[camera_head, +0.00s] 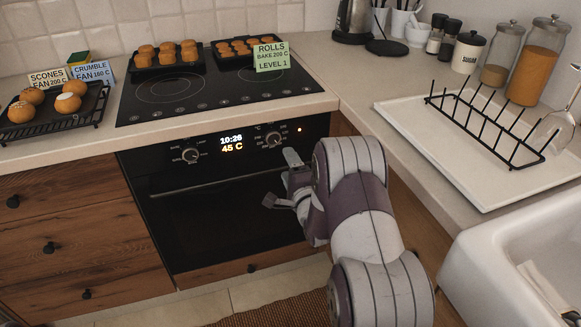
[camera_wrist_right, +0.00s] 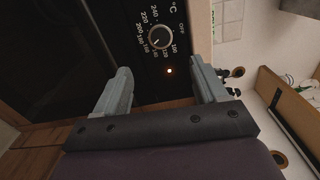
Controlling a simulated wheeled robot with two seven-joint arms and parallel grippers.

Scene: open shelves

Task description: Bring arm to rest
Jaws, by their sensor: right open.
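My right gripper (camera_head: 281,179) is in front of the oven (camera_head: 225,200), close to the right side of its control panel. Its jaws are open with nothing between them. In the right wrist view the two open fingers (camera_wrist_right: 160,72) frame the oven's temperature knob (camera_wrist_right: 160,37), which lies beyond the fingertips; contact with the panel cannot be told. In the head view this knob (camera_head: 273,139) is just above the gripper. The display (camera_head: 232,143) reads 10:26 and 45 C, and a small orange light (camera_head: 299,129) is lit. My left gripper is not in view.
Trays of rolls (camera_head: 167,58) sit on the hob (camera_head: 200,90). A rack of scones (camera_head: 52,112) stands at left, with label cards. At right are jars (camera_head: 535,60), a dish rack (camera_head: 485,125) on a white tray (camera_head: 420,125), and a sink (camera_head: 480,265). Drawers (camera_head: 80,245) flank the oven.

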